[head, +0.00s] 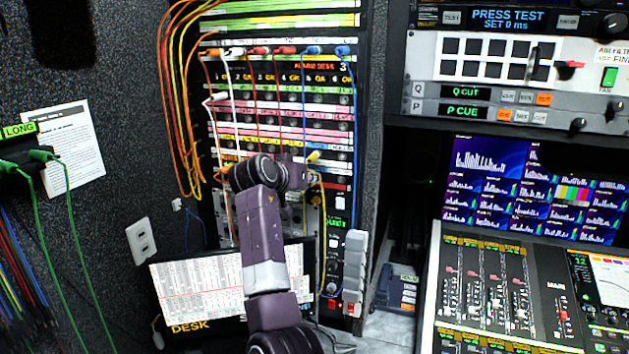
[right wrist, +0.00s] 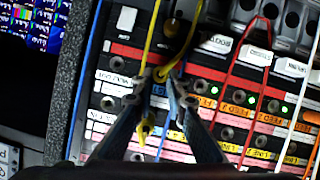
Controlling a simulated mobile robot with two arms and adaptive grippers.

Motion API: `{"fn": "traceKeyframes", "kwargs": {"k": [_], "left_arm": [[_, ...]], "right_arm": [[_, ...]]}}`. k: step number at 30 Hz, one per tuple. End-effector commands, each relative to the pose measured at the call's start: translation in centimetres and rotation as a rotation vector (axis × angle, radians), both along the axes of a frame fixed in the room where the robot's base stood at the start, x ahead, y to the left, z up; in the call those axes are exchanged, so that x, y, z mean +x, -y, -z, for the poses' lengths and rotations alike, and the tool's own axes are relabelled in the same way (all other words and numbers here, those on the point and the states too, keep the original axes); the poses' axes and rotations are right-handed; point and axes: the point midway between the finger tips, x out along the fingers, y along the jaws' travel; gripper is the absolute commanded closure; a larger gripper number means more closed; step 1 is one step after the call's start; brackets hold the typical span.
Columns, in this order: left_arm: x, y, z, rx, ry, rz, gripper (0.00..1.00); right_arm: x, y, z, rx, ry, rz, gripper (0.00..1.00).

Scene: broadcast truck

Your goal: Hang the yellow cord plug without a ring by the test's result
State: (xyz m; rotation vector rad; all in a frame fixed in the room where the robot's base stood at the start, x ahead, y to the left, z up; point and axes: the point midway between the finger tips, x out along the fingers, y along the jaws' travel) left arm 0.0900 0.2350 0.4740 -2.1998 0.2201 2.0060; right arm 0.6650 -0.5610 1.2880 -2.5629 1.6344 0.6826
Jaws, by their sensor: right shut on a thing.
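My right gripper (right wrist: 163,88) is up against the patch panel, its fingers closed around a yellow plug (right wrist: 161,74) with a yellow cord. A second yellow cord end (right wrist: 146,129) shows between the fingers. Whether either has a ring is too small to tell. In the head view my arm hides the gripper; a yellow plug (head: 313,157) shows just beside it, with its cord running down the panel's right side. The test display (head: 508,20) at the top right reads "PRESS TEST, SET 0 ms". A hook bar labelled LONG (head: 19,130) is on the left wall with green cords. My left gripper is not seen.
The patch panel (head: 225,131) carries orange, white, red and blue cords that hang close around my arm. A mixing console (head: 500,290) and monitors (head: 540,190) fill the right.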

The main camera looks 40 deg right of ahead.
Motion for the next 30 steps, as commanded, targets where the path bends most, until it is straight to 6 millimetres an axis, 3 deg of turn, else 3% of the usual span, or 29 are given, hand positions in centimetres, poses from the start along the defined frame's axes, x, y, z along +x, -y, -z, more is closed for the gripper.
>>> {"fn": "traceKeyframes", "kwargs": {"k": [30], "left_arm": [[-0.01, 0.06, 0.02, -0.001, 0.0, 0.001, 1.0]], "right_arm": [[-0.35, -0.84, 0.11, 0.001, -0.002, -0.001, 1.0]]}}
